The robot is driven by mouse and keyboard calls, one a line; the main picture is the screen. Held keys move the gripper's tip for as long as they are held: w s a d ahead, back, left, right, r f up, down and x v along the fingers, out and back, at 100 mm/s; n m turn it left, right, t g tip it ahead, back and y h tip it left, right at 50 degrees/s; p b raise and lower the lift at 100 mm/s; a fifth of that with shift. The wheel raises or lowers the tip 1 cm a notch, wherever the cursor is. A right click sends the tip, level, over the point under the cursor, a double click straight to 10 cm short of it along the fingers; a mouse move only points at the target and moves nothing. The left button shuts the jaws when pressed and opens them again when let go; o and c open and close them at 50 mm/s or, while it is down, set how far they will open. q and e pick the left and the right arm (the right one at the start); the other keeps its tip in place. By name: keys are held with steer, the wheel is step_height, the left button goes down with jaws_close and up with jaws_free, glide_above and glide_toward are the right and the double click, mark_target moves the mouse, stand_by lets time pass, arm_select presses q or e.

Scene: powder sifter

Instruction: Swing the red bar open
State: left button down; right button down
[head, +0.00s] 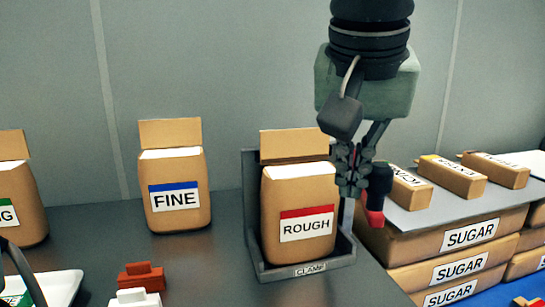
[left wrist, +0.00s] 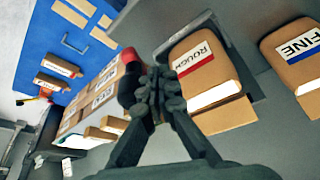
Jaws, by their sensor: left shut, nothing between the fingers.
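The red bar (head: 374,217) shows as a short red piece with a dark knob (head: 380,180) at the right side of the clamp stand (head: 345,245). In the left wrist view the red bar (left wrist: 126,92) shows just left of the fingertips; much of it is hidden. My left gripper (head: 351,182) comes down from above, shut and empty, close beside the bar and the knob. I cannot tell whether they touch. The fingertips also show in the left wrist view (left wrist: 160,85). The ROUGH bag (head: 290,200) stands upright in the clamp stand. My right gripper is not in view.
The FINE bag (head: 172,195) stands to the left on the dark table, with another bag (head: 20,200) at the far left. Stacked SUGAR packs (head: 455,240) stand close on the right. Small red and white blocks (head: 140,277) lie in front. Bare table lies between the blocks and the stand.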

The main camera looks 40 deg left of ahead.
arm_select(q)
steer(key=w+d, duration=0.2)
steer(key=d, duration=0.3)
steer(key=shift+w+d, duration=0.25)
steer(key=shift+w, duration=0.15)
